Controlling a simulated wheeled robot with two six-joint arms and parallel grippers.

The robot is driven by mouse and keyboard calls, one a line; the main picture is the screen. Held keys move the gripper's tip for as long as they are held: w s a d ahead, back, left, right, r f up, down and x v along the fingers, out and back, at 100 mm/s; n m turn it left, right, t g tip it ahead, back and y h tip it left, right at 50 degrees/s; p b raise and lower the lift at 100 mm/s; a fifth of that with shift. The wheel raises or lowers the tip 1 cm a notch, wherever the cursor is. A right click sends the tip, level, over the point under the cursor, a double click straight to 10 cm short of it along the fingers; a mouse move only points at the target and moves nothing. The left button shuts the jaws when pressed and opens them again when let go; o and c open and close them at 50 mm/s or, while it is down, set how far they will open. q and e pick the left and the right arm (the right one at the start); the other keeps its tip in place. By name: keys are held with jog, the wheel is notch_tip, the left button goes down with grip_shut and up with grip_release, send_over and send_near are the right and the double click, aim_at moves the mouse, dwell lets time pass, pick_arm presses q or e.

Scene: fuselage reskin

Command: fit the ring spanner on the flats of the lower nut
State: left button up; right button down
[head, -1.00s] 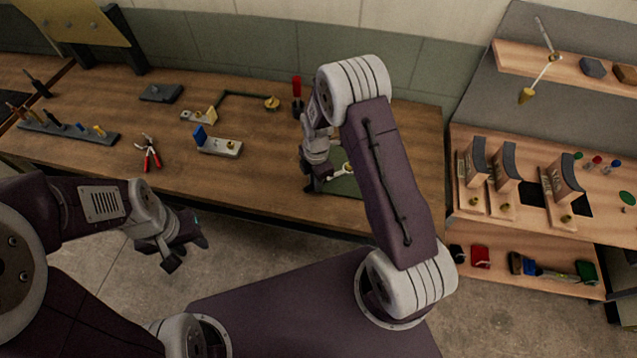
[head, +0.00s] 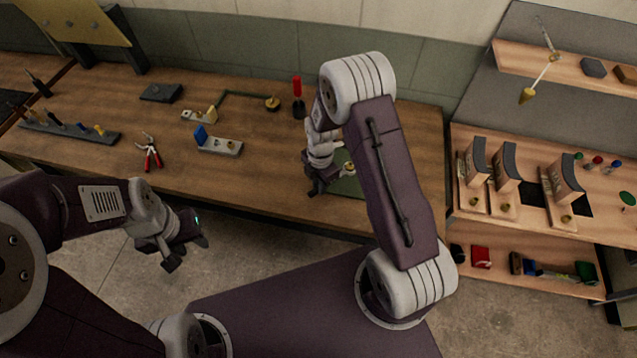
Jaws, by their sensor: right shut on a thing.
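My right gripper (head: 316,186) is over the green mat (head: 349,187) at the front right of the bench. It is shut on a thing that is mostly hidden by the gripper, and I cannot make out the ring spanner. A small brass-coloured part (head: 348,167) shows just right of the gripper, partly behind my arm. I cannot tell whether it is the lower nut, or whether anything touches it. My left gripper (head: 188,254) is open and empty, over the floor in front of the bench.
On the wooden bench (head: 262,170) lie red-handled pliers (head: 152,158), a grey block with a blue tab (head: 221,146), a block with a yellow tab (head: 199,115) and a tool rack (head: 68,132). A red-handled tool (head: 297,88) stands upright behind my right gripper. Shelves (head: 520,228) stand to the right.

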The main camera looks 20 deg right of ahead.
dwell(0.5)
jog(key=c, duration=1.3)
grip_release()
jog(key=shift+o, duration=0.2)
notch_tip(320, 180, up, 5)
jog(key=p, duration=0.4)
